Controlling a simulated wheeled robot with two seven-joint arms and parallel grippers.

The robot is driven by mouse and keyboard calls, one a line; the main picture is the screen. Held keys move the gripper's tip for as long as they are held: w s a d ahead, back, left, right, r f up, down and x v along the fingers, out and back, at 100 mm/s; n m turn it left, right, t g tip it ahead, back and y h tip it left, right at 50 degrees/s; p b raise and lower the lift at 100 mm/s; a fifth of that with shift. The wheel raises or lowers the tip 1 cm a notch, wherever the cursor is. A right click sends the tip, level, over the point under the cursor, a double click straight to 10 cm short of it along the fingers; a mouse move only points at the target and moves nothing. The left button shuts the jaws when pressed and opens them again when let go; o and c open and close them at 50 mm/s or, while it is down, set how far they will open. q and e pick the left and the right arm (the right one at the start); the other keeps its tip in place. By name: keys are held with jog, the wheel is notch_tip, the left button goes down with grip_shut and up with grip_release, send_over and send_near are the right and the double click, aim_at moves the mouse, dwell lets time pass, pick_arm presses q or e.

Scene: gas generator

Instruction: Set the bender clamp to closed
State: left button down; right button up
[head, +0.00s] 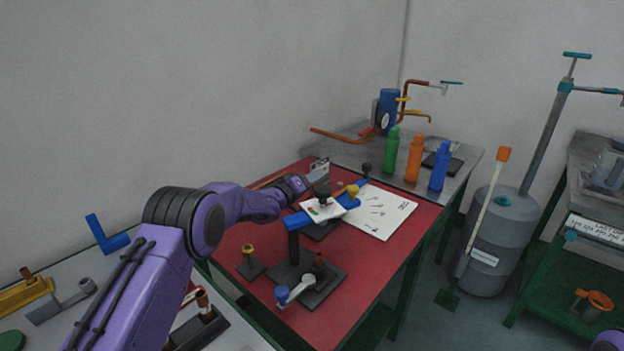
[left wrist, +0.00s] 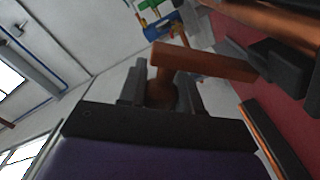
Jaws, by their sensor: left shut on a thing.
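My left gripper (head: 320,180) is at the far left side of the bender on the red table. In the left wrist view its two dark fingers (left wrist: 160,95) are shut on the stem of a brown-orange clamp handle (left wrist: 205,62). The handle's flat bar reaches out to the right above the fingertips. A copper tube (left wrist: 275,30) and a dark block (left wrist: 285,65) lie close to the right of the handle. In the head view the clamp is mostly hidden by my gripper, and its position is too small to tell.
A stand with a blue arm (head: 326,213) is just in front of my gripper on the red table (head: 376,270). A white sheet (head: 385,212) lies to the right. Green (head: 392,150), orange (head: 414,158) and blue (head: 439,166) bottles stand behind on a grey table.

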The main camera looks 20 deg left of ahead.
pick_arm(q)
jog(key=shift+s+d+f, duration=0.15)
jog(key=shift+d+f, duration=0.05)
jog(key=shift+d, duration=0.2)
jog(key=c, duration=0.8)
grip_release()
jog(key=shift+r, duration=0.15)
